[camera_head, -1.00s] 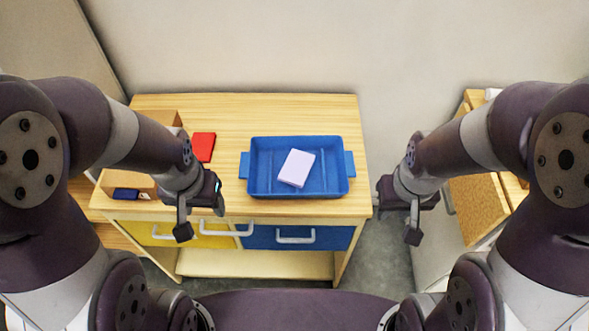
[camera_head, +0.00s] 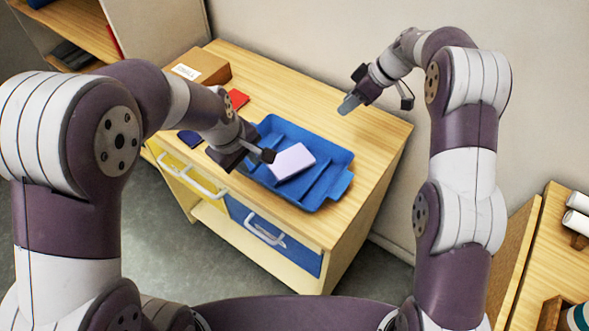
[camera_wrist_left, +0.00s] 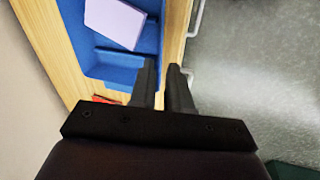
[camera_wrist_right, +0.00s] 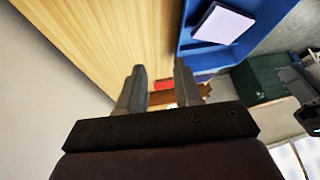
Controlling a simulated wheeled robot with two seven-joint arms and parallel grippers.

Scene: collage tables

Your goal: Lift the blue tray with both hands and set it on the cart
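The blue tray (camera_head: 335,165) lies on the light wooden table top (camera_head: 385,130) with a pale lilac block (camera_head: 292,161) inside it. The tray and block also show in the left wrist view. My left gripper (camera_head: 252,152) is over the tray's near left part, hiding some of its rim. Its fingers (camera_wrist_left: 161,68) stand a little apart with nothing seen held. My right gripper (camera_head: 350,103) is above the table behind the tray, apart from it. Its fingers (camera_wrist_right: 160,68) are open and empty. I cannot identify a cart in these views.
A cardboard box (camera_head: 200,68), a red item (camera_head: 237,98) and a dark blue item (camera_head: 190,138) are at the table's left end. Yellow (camera_head: 180,170) and blue (camera_head: 262,222) drawers face the front. Another wooden unit (camera_head: 550,250) stands at right. Grey floor is free at lower left.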

